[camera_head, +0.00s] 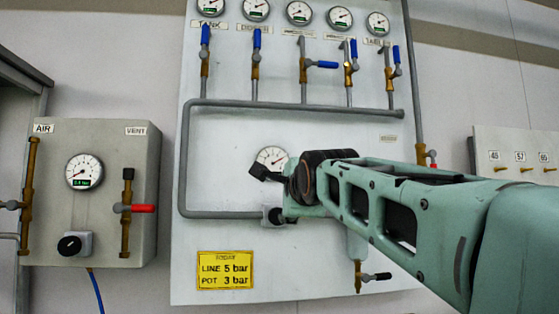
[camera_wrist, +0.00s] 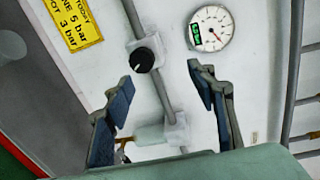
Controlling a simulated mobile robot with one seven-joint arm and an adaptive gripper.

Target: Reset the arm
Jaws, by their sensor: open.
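My arm (camera_head: 400,205) reaches in from the right in the head view, extended toward the large white panel (camera_head: 225,155). My gripper (camera_wrist: 165,85) shows in the wrist view with its two blue-padded fingers wide apart and nothing held between them. A black regulator knob (camera_wrist: 144,59) on a grey pipe stands beyond the fingertips, near the left finger. A round gauge (camera_wrist: 212,28) is on the panel above the right finger. In the head view this gauge (camera_head: 273,157) is partly covered by the end of my arm, and the fingers are hard to make out.
Several blue-handled valves line the panel's top pipe, one handle (camera_head: 322,64) sideways. A yellow sign (camera_head: 225,270) reads line 5 bar, pot 3 bar. A grey air box (camera_head: 110,180) with a red-handled vent valve is at left. A board with brass pegs (camera_head: 510,150) is at right.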

